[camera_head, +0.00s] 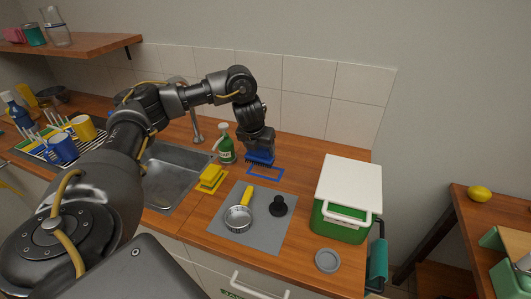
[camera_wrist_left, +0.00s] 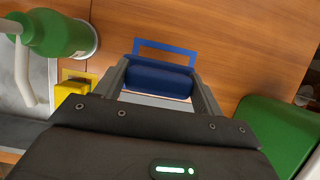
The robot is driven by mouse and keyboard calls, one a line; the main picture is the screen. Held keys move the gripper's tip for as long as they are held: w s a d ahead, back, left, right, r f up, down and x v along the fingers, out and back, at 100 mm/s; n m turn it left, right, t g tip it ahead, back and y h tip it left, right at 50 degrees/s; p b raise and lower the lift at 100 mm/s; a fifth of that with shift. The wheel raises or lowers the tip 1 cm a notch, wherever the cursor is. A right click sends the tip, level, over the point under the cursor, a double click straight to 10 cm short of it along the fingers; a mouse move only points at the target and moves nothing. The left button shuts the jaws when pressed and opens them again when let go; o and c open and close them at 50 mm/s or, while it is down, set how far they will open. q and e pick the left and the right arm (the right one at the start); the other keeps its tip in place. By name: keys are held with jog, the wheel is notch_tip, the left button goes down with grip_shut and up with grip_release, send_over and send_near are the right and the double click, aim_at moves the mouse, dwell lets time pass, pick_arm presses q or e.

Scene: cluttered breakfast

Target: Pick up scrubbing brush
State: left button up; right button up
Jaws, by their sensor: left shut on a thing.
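The scrubbing brush (camera_head: 259,158) is blue with dark bristles pointing down. My left gripper (camera_head: 260,150) points downward and is shut on it, just at the back edge of a blue outlined rectangle (camera_head: 267,175) on the wooden counter. In the left wrist view, the blue brush body (camera_wrist_left: 160,78) sits between the two fingers, and part of the blue outline (camera_wrist_left: 165,45) shows beyond it. I cannot tell whether the bristles still touch the counter. My right gripper is not in view.
A green box with white lid (camera_head: 347,190) stands right.

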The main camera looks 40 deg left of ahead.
pick_arm(q)
jog(key=s+a+r+p, duration=0.3)
jog(key=s+r, duration=0.4)
jog(key=s, duration=0.4)
jog(key=shift+s+r, duration=0.15)
jog(key=shift+s, duration=0.05)
jog(key=shift+a, duration=0.1)
